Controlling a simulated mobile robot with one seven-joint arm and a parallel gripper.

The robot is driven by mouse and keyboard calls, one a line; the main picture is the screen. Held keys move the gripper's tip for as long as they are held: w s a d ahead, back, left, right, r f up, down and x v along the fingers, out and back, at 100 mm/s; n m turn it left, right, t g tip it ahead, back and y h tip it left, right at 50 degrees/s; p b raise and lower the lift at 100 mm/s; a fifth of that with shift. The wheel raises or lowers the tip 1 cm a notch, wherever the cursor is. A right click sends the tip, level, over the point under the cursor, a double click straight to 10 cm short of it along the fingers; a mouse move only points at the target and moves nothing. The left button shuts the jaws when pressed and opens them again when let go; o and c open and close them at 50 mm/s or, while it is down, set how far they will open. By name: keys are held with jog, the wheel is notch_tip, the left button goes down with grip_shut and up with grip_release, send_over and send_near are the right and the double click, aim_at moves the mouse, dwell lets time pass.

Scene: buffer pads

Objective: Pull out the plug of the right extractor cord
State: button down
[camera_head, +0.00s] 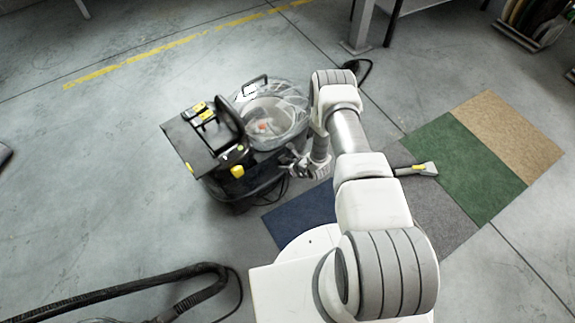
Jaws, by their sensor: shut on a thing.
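A black extractor (200,150) with yellow parts and a clear round tank (290,100) stands left of my arm. My gripper (292,163) is at the extractor's right side, low and close to its black body. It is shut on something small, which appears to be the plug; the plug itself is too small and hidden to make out. Thin dark cord (283,188) hangs just below the gripper, beside the extractor's base. Where the cord enters the machine cannot be seen.
Carpet strips in blue (305,207), grey, green (470,165) and tan (508,125) lie on the concrete floor at right, with a grey floor tool (415,170) on them. A black hose (110,292) lies at the lower left. A table leg (361,25) stands behind.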

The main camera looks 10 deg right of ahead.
jog(key=shift+w, duration=0.1)
jog(key=shift+c, duration=1.7)
grip_release()
jog(key=p+v, duration=0.7)
jog(key=v, duration=1)
jog(key=shift+r, duration=0.15)
jog(key=shift+r, duration=0.1)
